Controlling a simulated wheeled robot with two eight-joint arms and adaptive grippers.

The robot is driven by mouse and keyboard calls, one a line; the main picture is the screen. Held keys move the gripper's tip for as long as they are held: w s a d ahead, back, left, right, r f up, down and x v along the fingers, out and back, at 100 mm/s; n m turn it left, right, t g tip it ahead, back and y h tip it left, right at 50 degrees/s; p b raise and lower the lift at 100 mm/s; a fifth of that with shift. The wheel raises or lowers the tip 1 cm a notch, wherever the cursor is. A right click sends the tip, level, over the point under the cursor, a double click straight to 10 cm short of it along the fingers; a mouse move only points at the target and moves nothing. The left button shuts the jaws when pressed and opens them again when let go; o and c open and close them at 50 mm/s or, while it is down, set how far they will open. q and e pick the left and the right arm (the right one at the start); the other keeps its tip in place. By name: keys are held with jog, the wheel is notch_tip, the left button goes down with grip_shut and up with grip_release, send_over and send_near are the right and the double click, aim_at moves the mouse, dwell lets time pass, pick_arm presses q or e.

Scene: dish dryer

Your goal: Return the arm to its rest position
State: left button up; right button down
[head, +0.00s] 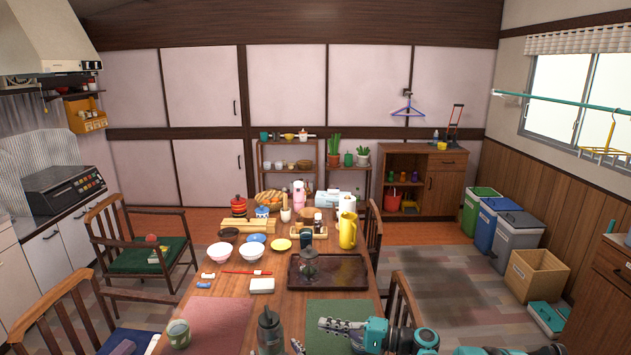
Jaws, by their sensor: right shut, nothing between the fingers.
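My right arm (400,338) comes in from the lower right, low over the near right part of the dining table (262,312). Its gripper (326,324) points left, with its grey ridged fingers over the near edge of the green placemat (335,308). The fingers are together and hold nothing. I do not see my left gripper.
A dark bottle (270,332) stands left of the right gripper. A dark tray (328,273) with a small teapot (309,268) lies beyond it. A yellow pitcher (347,230), bowls and a cup (178,333) stand on the table. A chair (401,300) stands at its right side.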

jog(key=s+d+r+h, duration=0.1)
jog(key=s+r+h, duration=0.3)
jog(key=s+h, duration=0.6)
pick_arm(q)
jog(key=s+a+r+m+g+h, duration=0.1)
jog(key=s+a+r, duration=0.1)
jog(key=s, duration=0.8)
jog(key=s+a+r+m+g+h, duration=0.2)
jog(key=s+r, duration=0.3)
jog(key=s, duration=0.5)
jog(key=s+a+r+m+g+h, duration=0.1)
jog(key=s+a+r+g+h, duration=0.1)
jog(key=s, duration=0.7)
jog(key=shift+s+a+r, duration=0.15)
jog(key=shift+s+r, duration=0.25)
jog(key=shift+r, duration=0.45)
pick_arm(e)
jog(key=s+d+f+n+h, duration=0.1)
jog(key=s+d+h, duration=0.2)
jog(key=s+d, duration=0.3)
jog(key=s+d+f+n+t+h, duration=0.1)
jog(key=s+d+h, duration=0.3)
jog(key=s, duration=1)
jog(key=d+f+n, duration=0.1)
jog(key=d, duration=0.2)
jog(key=shift+d+n+t, duration=0.15)
jog(key=shift+n+t, duration=0.15)
jog(key=shift+w+f, duration=0.1)
